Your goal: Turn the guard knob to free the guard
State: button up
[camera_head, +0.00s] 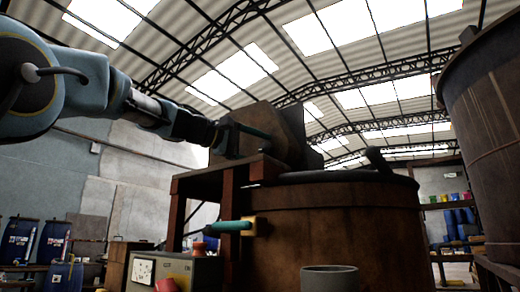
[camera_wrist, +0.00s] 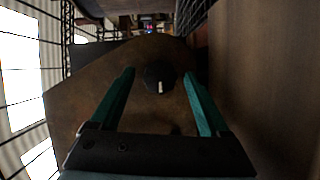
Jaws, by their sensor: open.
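The guard knob (camera_wrist: 154,80) is a round black knob with a short white mark, on a brown face (camera_wrist: 75,95) in the wrist view. My gripper (camera_wrist: 158,72) is open, its two teal fingers one on each side of the knob in the picture, with a gap on both sides. How far the fingertips reach past the knob I cannot tell. In the head view my gripper (camera_head: 254,131) is at the left side of a brown box-shaped housing (camera_head: 287,135) above the vat (camera_head: 335,235). The knob is hidden there.
A teal handle on a yellow mount (camera_head: 248,226) sticks out from the vat's left side. A dark lever (camera_head: 377,158) rises at the vat's top. A grey pot (camera_head: 330,279) stands in front. Another large vat (camera_head: 495,130) is at the right; blue barrels (camera_head: 52,242) stand far left.

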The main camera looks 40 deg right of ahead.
jog(key=a+b, duration=0.1)
jog(key=a, duration=0.2)
jog(key=w+a+b, duration=0.1)
jog(key=a, duration=0.3)
jog(key=a+b, duration=0.1)
jog(key=a, duration=0.2)
jog(key=shift+w+a+r, duration=0.2)
jog(key=shift+a+r, duration=0.05)
jog(key=shift+a, duration=0.1)
